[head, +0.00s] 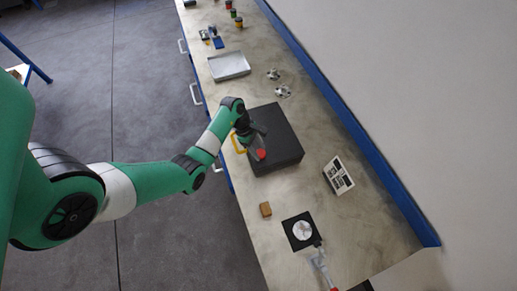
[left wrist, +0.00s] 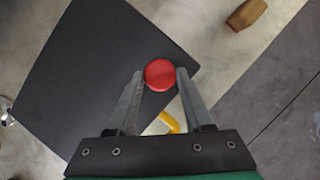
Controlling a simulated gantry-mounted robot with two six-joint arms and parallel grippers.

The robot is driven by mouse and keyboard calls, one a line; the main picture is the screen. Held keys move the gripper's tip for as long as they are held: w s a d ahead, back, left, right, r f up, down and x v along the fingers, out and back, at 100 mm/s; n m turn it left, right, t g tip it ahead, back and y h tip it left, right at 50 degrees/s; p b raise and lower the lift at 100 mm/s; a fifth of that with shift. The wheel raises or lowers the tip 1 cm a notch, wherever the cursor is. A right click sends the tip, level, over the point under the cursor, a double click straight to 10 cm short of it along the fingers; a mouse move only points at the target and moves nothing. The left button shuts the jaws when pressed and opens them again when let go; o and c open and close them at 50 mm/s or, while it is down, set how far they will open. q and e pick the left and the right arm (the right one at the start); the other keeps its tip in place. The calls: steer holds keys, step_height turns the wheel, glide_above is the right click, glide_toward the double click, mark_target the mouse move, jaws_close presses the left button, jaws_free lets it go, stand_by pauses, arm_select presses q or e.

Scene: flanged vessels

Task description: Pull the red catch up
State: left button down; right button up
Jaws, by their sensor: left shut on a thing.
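The red catch (head: 261,154) shows at the front left part of a flat black case (head: 285,130) on the workbench. In the left wrist view the red catch (left wrist: 160,74) is a round red knob between my fingertips. My left gripper (head: 258,146) is shut on it, with one finger on each side in the left wrist view (left wrist: 159,76). A yellow handle (head: 237,143) is on the case's near side, and part of it shows between the fingers in the left wrist view (left wrist: 170,122). The catch's lower part is hidden. My right gripper is not in view.
A small brown block (head: 265,209) lies on the bench (head: 330,225) near the case. A black plate with a white disc (head: 302,230), a printed card (head: 338,175) and a grey tray (head: 229,66) stand apart from it. A blue rail (head: 370,150) runs along the wall.

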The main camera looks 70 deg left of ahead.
arm_select(q)
steer(key=shift+c, duration=1.5)
jaws_free()
steer(key=p+v, duration=0.3)
steer(key=v, duration=0.8)
steer(key=shift+r, duration=0.3)
